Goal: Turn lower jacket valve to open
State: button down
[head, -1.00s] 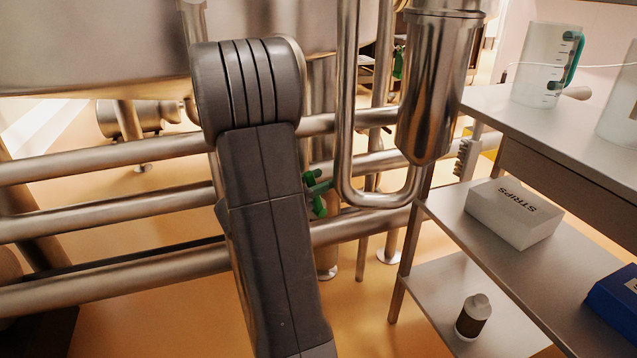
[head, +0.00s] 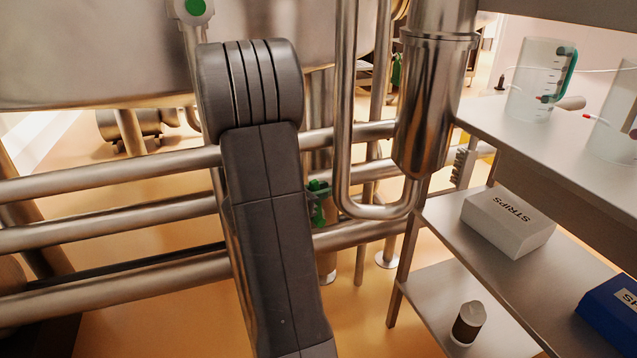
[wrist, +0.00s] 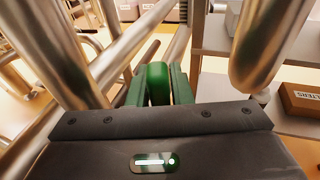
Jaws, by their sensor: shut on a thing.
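The lower jacket valve's green handle (head: 319,207) shows beside the pipes in the head view, just right of my arm, which hides part of it. In the wrist view the green handle (wrist: 158,82) stands between the two green-padded fingers of my gripper (wrist: 157,92). The fingers are shut on it, one on each side. The valve body is mostly hidden, so I cannot tell the exact valve position.
Horizontal pipes (head: 110,238) run behind my arm. A bent steel pipe (head: 347,120) and a steel canister (head: 432,100) stand close on the right. Shelves at right hold a STRIPS box (head: 508,222) and a measuring jug (head: 535,85). A box (wrist: 300,100) shows in the wrist view.

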jog(key=shift+w+d+f+g+y+p, duration=0.1)
jog(key=shift+w+d+g+y+p, duration=0.35)
jog(key=shift+p, duration=0.25)
jog(key=shift+s, duration=0.15)
jog(key=c, duration=1.3)
grip_release()
jog(key=p+v, duration=0.3)
jog(key=v, duration=1.1)
jog(key=shift+p, duration=0.35)
jog(key=shift+d, duration=0.1)
jog(key=shift+d, duration=0.1)
